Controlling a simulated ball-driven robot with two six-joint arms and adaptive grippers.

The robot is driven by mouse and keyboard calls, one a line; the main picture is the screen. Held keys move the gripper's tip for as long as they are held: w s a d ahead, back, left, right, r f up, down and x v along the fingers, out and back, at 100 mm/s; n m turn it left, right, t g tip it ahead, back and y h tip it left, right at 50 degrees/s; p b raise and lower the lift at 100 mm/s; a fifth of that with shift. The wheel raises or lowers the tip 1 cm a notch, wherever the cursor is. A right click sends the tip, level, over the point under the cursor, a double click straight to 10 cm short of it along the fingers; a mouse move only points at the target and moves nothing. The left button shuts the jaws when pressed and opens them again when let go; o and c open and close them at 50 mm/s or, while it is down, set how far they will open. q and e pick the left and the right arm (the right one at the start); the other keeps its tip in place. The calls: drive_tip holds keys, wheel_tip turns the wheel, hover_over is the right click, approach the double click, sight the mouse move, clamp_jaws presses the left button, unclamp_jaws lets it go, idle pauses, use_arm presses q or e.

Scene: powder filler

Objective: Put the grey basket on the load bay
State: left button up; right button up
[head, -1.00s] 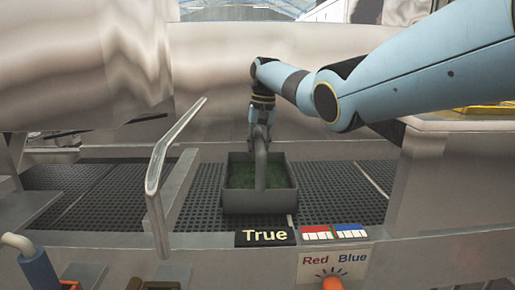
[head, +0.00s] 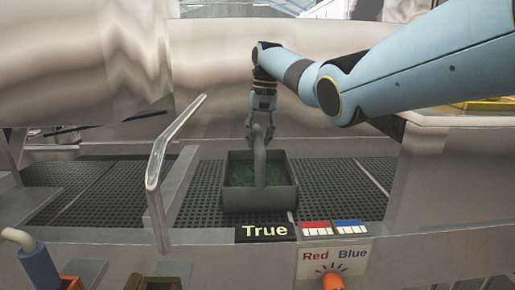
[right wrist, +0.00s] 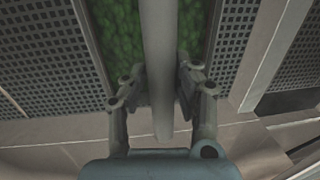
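The grey basket (head: 259,200) stands upright on the dark perforated floor of the load bay (head: 325,195), with green contents inside. Its tall grey handle (head: 260,165) rises through the middle; in the right wrist view the handle (right wrist: 158,60) runs between my fingers. My right gripper (head: 261,128) is at the top of the handle. In the right wrist view my right gripper (right wrist: 158,88) is open, one finger on each side of the handle with small gaps. My left gripper is not in view.
A bent metal bar (head: 166,150) rises left of the basket beside a low divider (head: 172,195). A "True" display (head: 265,232) and a Red/Blue dial panel (head: 334,262) are on the front ledge. Bare grating lies right of the basket.

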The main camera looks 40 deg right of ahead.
drive_tip(key=r, duration=0.3)
drive_tip(key=r+b, duration=0.1)
drive_tip(key=r, duration=0.2)
drive_tip(key=r+b, duration=0.1)
drive_tip(key=r, duration=0.2)
drive_tip(key=shift+s+d, duration=0.3)
drive_tip(key=shift+d, duration=0.1)
